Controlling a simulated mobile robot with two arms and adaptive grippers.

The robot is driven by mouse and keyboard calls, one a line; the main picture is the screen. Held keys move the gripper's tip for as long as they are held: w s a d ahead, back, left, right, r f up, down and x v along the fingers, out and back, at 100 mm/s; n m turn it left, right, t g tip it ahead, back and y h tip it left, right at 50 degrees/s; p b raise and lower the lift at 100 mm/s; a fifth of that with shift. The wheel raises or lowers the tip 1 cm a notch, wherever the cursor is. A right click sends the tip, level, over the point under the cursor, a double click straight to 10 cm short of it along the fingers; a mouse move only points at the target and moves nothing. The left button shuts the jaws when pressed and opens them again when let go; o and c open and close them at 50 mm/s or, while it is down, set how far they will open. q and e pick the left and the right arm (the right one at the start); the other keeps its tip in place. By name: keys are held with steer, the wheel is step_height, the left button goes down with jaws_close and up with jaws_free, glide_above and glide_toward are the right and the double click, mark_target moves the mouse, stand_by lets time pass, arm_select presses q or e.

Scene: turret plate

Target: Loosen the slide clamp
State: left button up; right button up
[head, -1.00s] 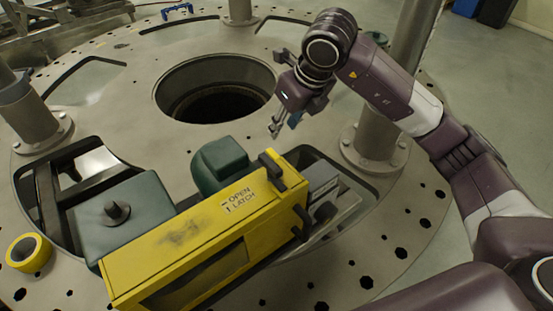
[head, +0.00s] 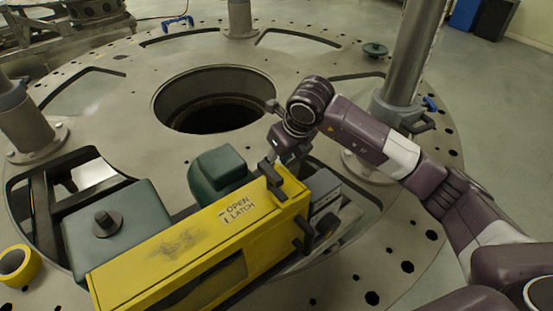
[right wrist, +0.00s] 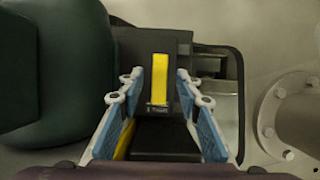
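I cannot tell for certain which part is the slide clamp. A yellow housing (head: 190,255) marked OPEN LATCH lies on the round turret plate (head: 130,95). A black handle (head: 274,182) stands on its top near the far right end, and another black handle (head: 304,236) sits on its end. My right gripper (head: 277,164) is just above the upper black handle. In the right wrist view my right gripper (right wrist: 158,88) is open, its blue-padded fingers spread before a dark part with a yellow strip (right wrist: 160,78). Contact is unclear. My left gripper is not in view.
A green rounded housing (head: 218,170) stands close behind the yellow housing. A post (head: 412,60) with a grey collar rises at right. A large round hole (head: 213,112) opens in the plate. A yellow roll (head: 17,265) lies at left.

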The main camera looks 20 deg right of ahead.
steer(key=shift+f, duration=0.15)
steer(key=shift+c, duration=0.7)
jaws_close()
